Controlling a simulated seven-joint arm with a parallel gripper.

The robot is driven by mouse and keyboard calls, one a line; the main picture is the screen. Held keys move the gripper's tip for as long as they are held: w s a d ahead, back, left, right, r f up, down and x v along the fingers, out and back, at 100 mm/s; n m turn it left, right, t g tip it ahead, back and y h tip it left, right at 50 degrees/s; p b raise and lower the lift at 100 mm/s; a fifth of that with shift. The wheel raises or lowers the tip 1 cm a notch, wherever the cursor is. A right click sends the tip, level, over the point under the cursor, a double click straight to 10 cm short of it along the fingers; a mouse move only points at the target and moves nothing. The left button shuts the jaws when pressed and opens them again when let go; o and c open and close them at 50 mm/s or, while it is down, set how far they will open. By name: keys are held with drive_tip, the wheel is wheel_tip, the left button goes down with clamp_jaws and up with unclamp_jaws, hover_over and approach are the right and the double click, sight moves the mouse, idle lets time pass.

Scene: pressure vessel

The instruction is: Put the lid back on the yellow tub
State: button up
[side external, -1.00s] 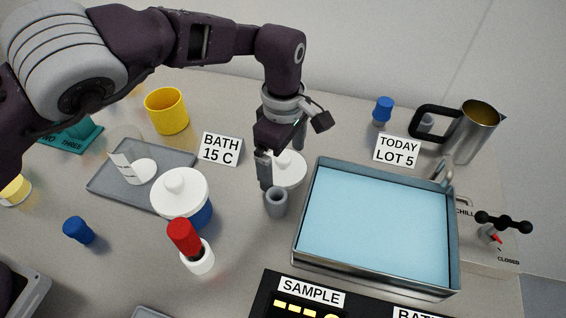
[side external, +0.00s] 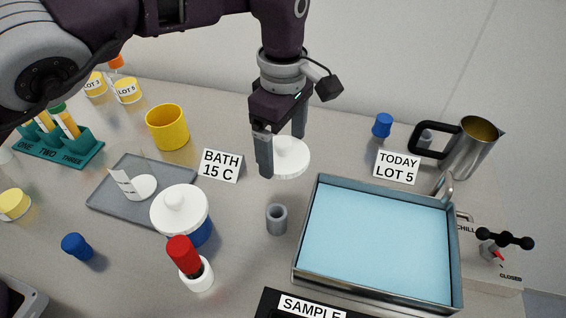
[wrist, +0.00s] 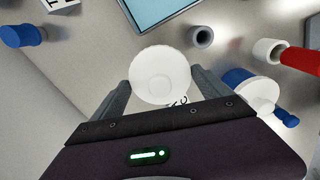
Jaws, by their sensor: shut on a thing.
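The yellow tub (side external: 167,128) stands open and upright at the back left of the table in the side view. A round white lid with a knob (side external: 291,160) is between the fingers of my gripper (side external: 283,152), which is shut on it. The lid appears level and raised above the table, right of the BATH 15 C card. In the wrist view the lid (wrist: 160,75) sits between both fingertips. The yellow tub is not in the wrist view. A blue tub (side external: 201,232) wears a similar white lid (side external: 180,209).
A grey tray (side external: 110,199) and the BATH 15 C card (side external: 221,166) lie between my gripper and the left side. A grey cylinder (side external: 277,219), a red-topped bottle (side external: 189,264) and the water bath (side external: 375,240) stand in front. A steel jug (side external: 472,148) is at right.

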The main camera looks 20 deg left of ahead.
drive_tip(key=w+a+r+n, duration=0.2)
drive_tip(key=a, duration=0.8)
drive_tip(key=w+a+r+n, duration=0.1)
drive_tip(key=w+a+r, duration=0.1)
drive_tip(key=a, duration=0.8)
drive_tip(key=w+a+r+n, duration=0.1)
drive_tip(key=w+a+n, duration=0.1)
drive_tip(key=a, duration=0.8)
drive_tip(key=shift+d+f, duration=0.2)
drive_tip(key=shift+f, duration=2.65)
drive_tip(key=shift+f, duration=0.15)
drive_tip(key=o, duration=1.1)
wheel_tip(320, 180, up, 7)
